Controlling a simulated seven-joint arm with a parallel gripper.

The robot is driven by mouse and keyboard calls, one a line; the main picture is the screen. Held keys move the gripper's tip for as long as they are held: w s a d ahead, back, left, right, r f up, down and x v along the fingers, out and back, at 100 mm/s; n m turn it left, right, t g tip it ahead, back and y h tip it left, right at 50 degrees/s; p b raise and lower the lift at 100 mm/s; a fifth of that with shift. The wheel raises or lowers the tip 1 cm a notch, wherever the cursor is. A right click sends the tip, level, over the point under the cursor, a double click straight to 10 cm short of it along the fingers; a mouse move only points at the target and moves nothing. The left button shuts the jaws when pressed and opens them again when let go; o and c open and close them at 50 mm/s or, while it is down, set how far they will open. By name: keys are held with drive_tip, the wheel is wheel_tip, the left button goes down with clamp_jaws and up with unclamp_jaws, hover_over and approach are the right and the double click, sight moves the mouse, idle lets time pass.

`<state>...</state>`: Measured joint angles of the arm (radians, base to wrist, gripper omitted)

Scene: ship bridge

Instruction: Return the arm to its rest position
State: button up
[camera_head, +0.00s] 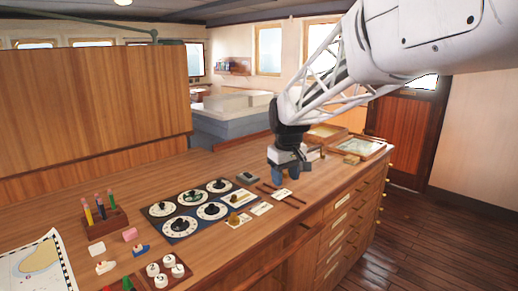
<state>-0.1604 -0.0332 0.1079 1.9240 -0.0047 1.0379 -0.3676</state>
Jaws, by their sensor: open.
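My white arm (420,45) reaches in from the upper right, with a lattice-like forearm section. It ends in my gripper (289,170), which has blue-grey fingers and points down above the wooden counter (170,187). The gripper is open, and I see nothing held in it. It hangs over the right part of the counter, behind the thin dark sticks and small cards. The exact gap between the fingertips and the counter is hard to tell.
Dark panels with round dials (190,209) lie mid-counter. A block with coloured pens (103,220), a chart (38,265) and a tray of white round pieces (163,272) are at left. A glass-topped frame (358,147) lies beyond the gripper. Open floor (440,235) is at right.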

drive_tip(key=s+d+f+m, duration=0.2)
drive_tip(key=s+d, duration=0.1)
drive_tip(key=s, duration=0.9)
drive_tip(key=s+d+f+m+t, duration=0.1)
drive_tip(key=s+d, duration=0.3)
drive_tip(key=s, duration=0.8)
drive_tip(key=s+d+f+m, duration=0.3)
drive_tip(key=s+d, duration=0.1)
drive_tip(key=s, duration=0.8)
drive_tip(key=shift+s+f, duration=0.25)
drive_tip(key=shift+s, duration=0.05)
